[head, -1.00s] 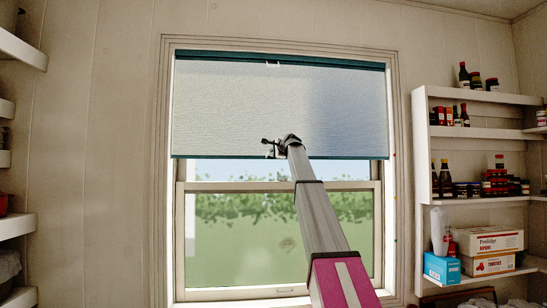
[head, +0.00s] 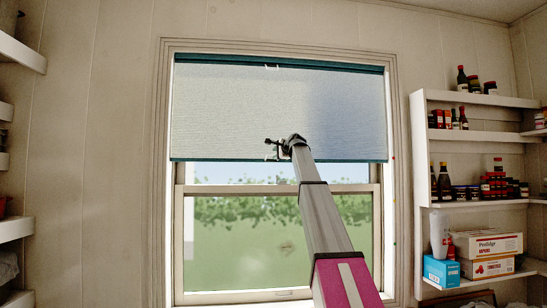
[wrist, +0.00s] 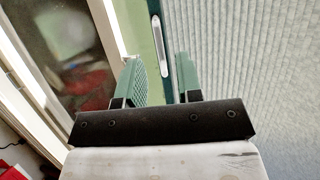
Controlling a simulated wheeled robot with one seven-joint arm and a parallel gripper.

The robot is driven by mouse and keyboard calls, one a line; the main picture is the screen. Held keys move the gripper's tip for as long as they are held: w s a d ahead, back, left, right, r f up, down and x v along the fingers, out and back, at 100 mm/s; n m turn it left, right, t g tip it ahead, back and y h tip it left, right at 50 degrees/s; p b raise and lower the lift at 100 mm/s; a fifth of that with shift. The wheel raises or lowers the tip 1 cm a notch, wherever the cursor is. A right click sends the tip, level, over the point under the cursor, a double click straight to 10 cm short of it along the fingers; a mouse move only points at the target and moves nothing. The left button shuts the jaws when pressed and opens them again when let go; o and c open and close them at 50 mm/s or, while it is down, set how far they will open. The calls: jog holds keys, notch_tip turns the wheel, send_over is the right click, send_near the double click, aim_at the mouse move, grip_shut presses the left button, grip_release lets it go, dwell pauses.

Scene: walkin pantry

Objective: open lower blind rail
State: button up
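The lower blind rail (head: 220,160) is a teal bar along the bottom edge of the grey, partly lowered blind (head: 225,110). My gripper (head: 270,149) is in front of the blind near its middle, by the rail. In the wrist view, my gripper (wrist: 159,60) is open, with its two green fingers apart. The teal rail (wrist: 174,70) and a pale handle (wrist: 160,45) show in the gap between the fingers, beyond the tips. I cannot tell whether a finger touches the rail.
The blind's top rail (head: 330,65) is at the top of the window frame (head: 160,200). Glass is uncovered below the blind. Shelves (head: 480,135) with bottles and jars stand at the right, with boxes (head: 485,243) lower down. More shelves (head: 15,230) are at the left.

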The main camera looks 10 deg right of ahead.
jog(key=v, duration=0.6)
jog(key=shift+s+d, duration=0.1)
